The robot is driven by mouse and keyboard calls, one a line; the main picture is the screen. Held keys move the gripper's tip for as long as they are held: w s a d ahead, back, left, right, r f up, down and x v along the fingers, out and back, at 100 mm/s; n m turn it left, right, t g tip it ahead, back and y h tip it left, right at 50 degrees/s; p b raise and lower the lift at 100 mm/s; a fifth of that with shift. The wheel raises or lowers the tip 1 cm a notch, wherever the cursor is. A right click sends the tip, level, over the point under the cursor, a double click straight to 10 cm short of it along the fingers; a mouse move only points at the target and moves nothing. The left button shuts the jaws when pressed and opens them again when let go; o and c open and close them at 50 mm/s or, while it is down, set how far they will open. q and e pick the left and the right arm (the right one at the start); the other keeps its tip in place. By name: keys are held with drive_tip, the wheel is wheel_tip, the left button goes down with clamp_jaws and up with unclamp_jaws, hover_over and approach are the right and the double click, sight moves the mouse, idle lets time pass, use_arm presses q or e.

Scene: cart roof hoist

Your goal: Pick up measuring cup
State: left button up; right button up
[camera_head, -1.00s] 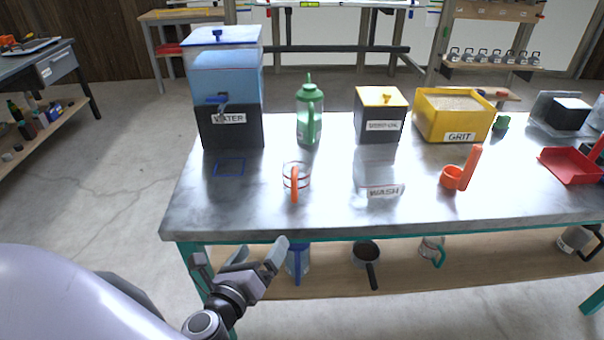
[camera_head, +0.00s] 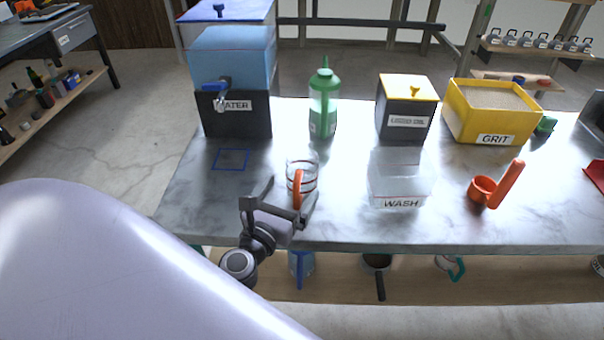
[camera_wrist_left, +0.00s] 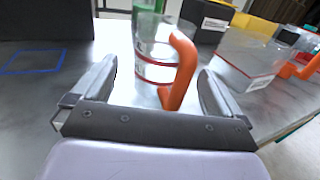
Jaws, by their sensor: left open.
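The measuring cup (camera_head: 302,175) is clear with red bands and an orange handle. It stands upright on the metal-topped table. My left gripper (camera_head: 292,190) is open just in front of the cup, on the near side. In the left wrist view the cup (camera_wrist_left: 154,66) shows ahead, with its orange handle toward me between the spread fingers of my left gripper (camera_wrist_left: 160,82). I see no contact between the fingers and the cup. My right gripper is not in view.
A water dispenser (camera_head: 232,85) and a green bottle (camera_head: 323,103) stand behind the cup. A clear WASH bin (camera_head: 399,180) is to its right, then an orange scoop (camera_head: 495,186). A yellow GRIT box (camera_head: 490,112) stands farther back. A blue square outline (camera_head: 232,160) lies left.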

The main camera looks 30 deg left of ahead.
sight(301, 162)
use_arm(q)
drive_tip(key=shift+w+a+f, duration=0.1)
drive_tip(key=shift+w+a, duration=0.1)
drive_tip(key=shift+w, duration=0.9)
drive_tip(key=shift+w+a, duration=0.15)
drive_tip(key=shift+w, duration=0.95)
drive_tip(key=c, duration=1.1)
